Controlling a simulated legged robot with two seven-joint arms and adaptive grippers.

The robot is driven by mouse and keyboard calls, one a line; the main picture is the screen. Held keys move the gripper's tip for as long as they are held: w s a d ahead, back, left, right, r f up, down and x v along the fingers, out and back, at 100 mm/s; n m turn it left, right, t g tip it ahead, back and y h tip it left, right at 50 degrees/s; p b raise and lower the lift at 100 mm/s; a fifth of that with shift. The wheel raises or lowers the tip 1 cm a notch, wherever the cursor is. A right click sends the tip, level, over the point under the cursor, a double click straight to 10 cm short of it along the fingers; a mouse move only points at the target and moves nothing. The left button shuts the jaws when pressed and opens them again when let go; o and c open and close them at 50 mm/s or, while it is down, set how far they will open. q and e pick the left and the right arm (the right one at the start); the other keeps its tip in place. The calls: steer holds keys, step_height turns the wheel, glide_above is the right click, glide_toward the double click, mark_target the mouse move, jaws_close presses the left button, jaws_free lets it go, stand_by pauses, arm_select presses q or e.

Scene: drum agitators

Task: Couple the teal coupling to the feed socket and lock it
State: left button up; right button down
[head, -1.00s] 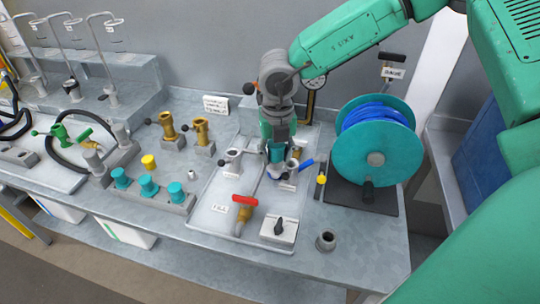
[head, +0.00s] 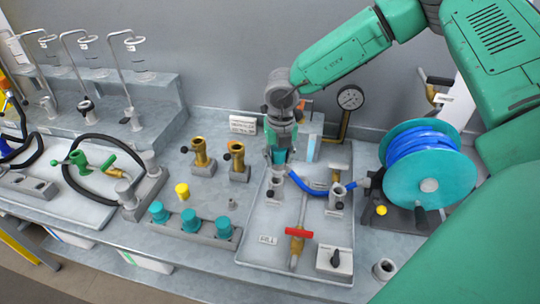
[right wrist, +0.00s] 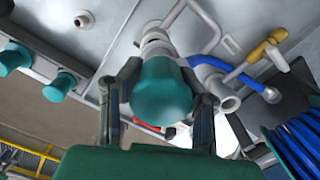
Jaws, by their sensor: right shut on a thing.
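The teal coupling (head: 279,157) is held upright by my right gripper (head: 281,150), directly over the left grey socket (head: 277,186) on the tray. In the right wrist view the teal coupling (right wrist: 163,88) sits between both fingers, in line with a grey ringed piece (right wrist: 155,40). I cannot tell whether it is seated. The blue hose (head: 310,190) runs from beside the coupling, past the right grey socket (head: 337,196), toward the reel. I cannot read which socket is the feed socket. My left gripper is not in view.
The hose reel (head: 429,185) stands at the right. A red-handled valve (head: 298,233) and a switch box (head: 334,261) are at the tray's front. Brass fittings (head: 236,156) and a rack of teal caps (head: 191,222) stand left. A gauge (head: 350,97) is behind.

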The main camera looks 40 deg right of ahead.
steer(key=shift+s+d+r, duration=0.1)
steer(key=shift+s, duration=0.05)
steer(key=shift+w+a+f, duration=0.2)
steer(key=shift+w+f, duration=0.05)
steer(key=shift+w, duration=0.1)
steer(key=shift+w+a, duration=0.1)
steer(key=shift+a, duration=0.2)
steer(key=shift+a+r, duration=0.1)
steer(key=shift+a, duration=0.5)
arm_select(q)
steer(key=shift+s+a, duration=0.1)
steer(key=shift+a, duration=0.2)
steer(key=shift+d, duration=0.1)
arm_select(e)
steer(key=shift+d, duration=0.15)
